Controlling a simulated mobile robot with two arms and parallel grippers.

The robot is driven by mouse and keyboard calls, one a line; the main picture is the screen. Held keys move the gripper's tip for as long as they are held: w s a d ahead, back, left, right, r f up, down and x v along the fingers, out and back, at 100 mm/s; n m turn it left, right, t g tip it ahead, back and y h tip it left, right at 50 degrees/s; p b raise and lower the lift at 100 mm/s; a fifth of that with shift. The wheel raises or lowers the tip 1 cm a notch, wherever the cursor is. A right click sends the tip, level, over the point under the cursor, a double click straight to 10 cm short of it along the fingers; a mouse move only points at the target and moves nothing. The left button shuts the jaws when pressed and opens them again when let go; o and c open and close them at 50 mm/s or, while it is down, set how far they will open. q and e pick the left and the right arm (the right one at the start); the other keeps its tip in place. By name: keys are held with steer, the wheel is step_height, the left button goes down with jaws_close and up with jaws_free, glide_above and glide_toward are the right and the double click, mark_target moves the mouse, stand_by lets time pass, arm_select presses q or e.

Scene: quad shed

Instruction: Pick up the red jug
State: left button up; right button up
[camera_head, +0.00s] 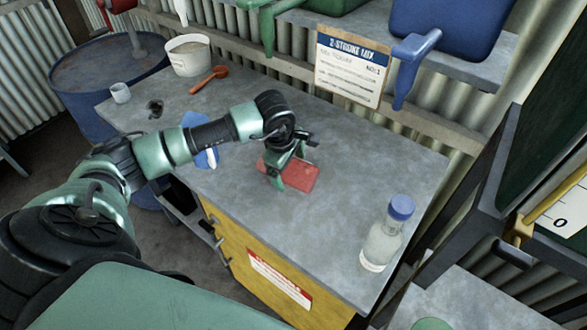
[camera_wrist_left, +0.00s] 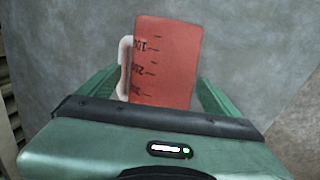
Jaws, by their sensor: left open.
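The red jug (camera_head: 302,176) is on the grey bench top, right under my left gripper, which hides part of it in the head view. In the left wrist view the red jug (camera_wrist_left: 167,60) shows dark measuring marks and a pale handle on its left side. My left gripper (camera_head: 289,168) is open, with its fingers pointing down at the jug. In the wrist view the two green fingers of the left gripper (camera_wrist_left: 158,95) stand on either side of the jug, with a gap at the right. My right gripper is not in view.
A clear bottle with a blue cap (camera_head: 386,235) stands on the bench's right. A white bucket (camera_head: 189,55), an orange scoop (camera_head: 210,78), a small cup (camera_head: 120,93) and a blue item (camera_head: 207,157) are to the left. A shelf with funnels (camera_head: 408,62) hangs behind.

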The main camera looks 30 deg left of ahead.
arm_select(q)
steer(key=shift+f, duration=0.15)
stand_by(0.5)
steer(key=c, duration=1.5)
